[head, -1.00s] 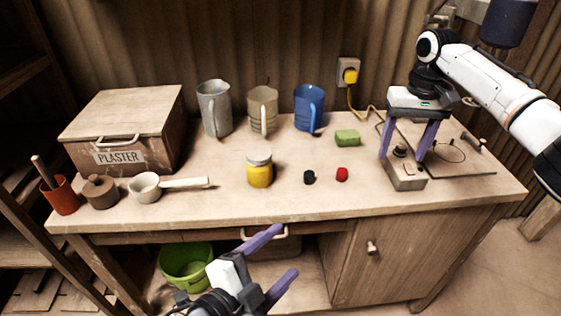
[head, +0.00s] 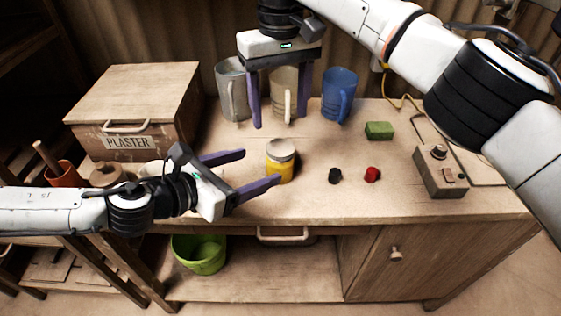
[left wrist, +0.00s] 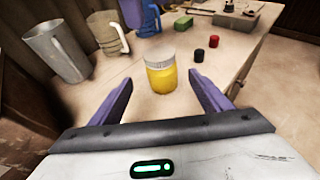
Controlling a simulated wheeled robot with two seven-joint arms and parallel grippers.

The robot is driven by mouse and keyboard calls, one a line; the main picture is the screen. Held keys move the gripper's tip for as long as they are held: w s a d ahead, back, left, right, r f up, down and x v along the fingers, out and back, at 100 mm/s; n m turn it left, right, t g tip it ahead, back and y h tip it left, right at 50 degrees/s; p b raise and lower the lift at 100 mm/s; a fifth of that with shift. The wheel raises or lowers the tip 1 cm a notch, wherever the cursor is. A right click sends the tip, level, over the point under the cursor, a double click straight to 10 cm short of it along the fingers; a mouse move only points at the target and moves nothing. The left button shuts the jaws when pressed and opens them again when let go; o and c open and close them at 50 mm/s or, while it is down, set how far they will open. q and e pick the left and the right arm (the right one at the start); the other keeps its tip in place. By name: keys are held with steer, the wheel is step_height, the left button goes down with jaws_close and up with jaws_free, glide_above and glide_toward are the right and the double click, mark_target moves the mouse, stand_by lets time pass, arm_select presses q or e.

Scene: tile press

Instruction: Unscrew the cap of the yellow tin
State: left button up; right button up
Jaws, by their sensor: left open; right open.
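The yellow tin (head: 279,170) stands upright on the bench with its grey cap (head: 281,149) on top. My left gripper (head: 259,170) is open and points at the tin from the left, with its fingertips just short of it or beside it. In the left wrist view the tin (left wrist: 161,78) with its cap (left wrist: 160,57) stands ahead, between the lines of the two purple fingers. My right gripper (head: 281,122) is open, points down and hangs above and behind the tin, in front of the jugs. Nothing is between its fingers that I can see as held.
Behind stand a grey jug (head: 232,92), a beige jug (head: 284,105) and a blue jug (head: 341,95). A black knob (head: 335,176), a red knob (head: 372,174) and a green block (head: 379,131) lie right of the tin. The plaster box (head: 158,115) is at left.

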mark_target(272, 161)
arm_select(q)
steer(key=x, duration=0.9)
steer(key=shift+w+d, duration=0.1)
steer(key=shift+d, duration=0.1)
jaws_close()
arm_select(e)
steer(key=m, duration=2.7)
steer(key=shift+f, duration=4.05)
